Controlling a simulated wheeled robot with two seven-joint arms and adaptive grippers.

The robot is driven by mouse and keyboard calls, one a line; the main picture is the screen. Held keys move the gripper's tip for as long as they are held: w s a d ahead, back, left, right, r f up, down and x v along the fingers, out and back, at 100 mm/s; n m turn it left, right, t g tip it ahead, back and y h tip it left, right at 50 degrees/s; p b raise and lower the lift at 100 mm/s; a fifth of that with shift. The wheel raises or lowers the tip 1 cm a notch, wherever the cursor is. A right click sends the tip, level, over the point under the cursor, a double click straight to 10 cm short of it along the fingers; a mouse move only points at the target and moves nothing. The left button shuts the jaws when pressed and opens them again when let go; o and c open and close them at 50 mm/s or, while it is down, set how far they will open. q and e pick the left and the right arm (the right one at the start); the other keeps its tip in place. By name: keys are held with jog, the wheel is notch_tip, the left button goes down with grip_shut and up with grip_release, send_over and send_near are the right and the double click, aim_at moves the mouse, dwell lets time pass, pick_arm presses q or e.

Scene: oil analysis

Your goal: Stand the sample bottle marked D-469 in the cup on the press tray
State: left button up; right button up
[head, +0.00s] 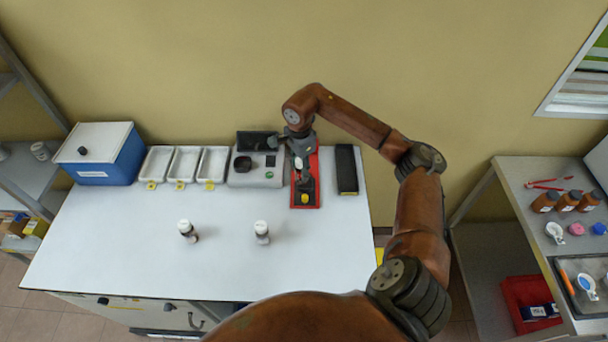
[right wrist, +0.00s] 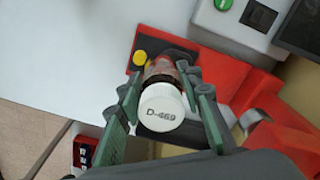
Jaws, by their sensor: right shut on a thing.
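The sample bottle marked D-469 (right wrist: 163,108) has a white cap and a dark amber body. My right gripper (right wrist: 161,86) is shut on it, with a green-padded finger on either side. In the head view, my right gripper (head: 302,178) points down over the red and black press (head: 296,202). The bottle is above the press's dark tray (right wrist: 133,88), near a yellow button (right wrist: 139,57). The cup is hidden under the bottle and gripper, so I cannot tell whether the bottle's base is in it. My left gripper is out of view.
Two white-capped bottles, one dark (head: 187,231) and one pale (head: 262,232), stand on the white table (head: 120,240). A grey instrument (head: 257,178) is left of the press, and a black slab (head: 346,169) lies right. The table's front is clear.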

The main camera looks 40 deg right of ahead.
jog(key=d+f, duration=0.1)
jog(key=w+d+f, duration=0.1)
jog(key=f, duration=0.1)
jog(key=shift+w+d, duration=0.15)
jog(key=f, duration=0.1)
jog(key=f+p, duration=0.1)
jog(key=f, duration=0.1)
jog(key=shift+w+d+f, duration=0.15)
jog(key=shift+d+f, duration=0.15)
jog(key=shift+d, duration=0.05)
jog(key=shift+d+f, duration=0.1)
jog(key=shift+f, duration=0.25)
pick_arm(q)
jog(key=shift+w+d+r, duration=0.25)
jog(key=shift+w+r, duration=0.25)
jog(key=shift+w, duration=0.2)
pick_arm(e)
jog(key=shift+f+b, duration=0.35)
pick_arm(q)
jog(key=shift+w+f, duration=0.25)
pick_arm(e)
jog(key=o, duration=1.3)
jog(key=shift+o, duration=0.2)
jog(key=shift+r, duration=0.1)
